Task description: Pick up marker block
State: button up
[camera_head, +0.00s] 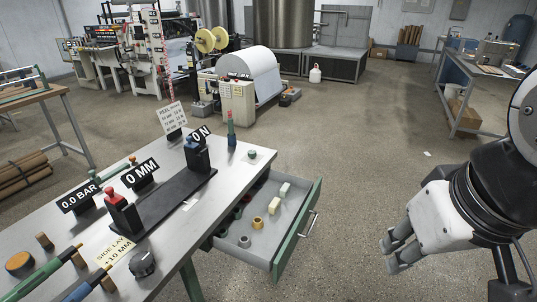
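No block here carries a readable "marker" label, so I cannot tell which is the marker block. Two small cream blocks, one farther back (285,189) and one nearer (274,204), lie in the open drawer (284,240) under the bench. Small brown blocks, one of them at the bench's left (44,240), sit on the bench top. My gripper (390,256) is at the right, over the floor, apart from the drawer and bench. Its two grey fingertips show a gap, with nothing visible between them.
The drawer also holds a yellow ring (257,223) and a grey ring (244,241). The metal bench (225,178) carries signs, a black rail with two upright units, a knob (142,263) and coloured-handled tools. The floor between drawer and my gripper is clear.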

aim_at(284, 190)
jog(key=i+l+u, duration=0.2)
jog(key=l+u, duration=0.15)
jog(key=l, duration=0.4)
jog(key=i+l+u, duration=0.1)
jog(key=l+u, duration=0.2)
jog(key=l, duration=0.45)
jog(key=l+u, duration=0.35)
jog(key=l, duration=0.4)
jog(key=i, duration=0.05)
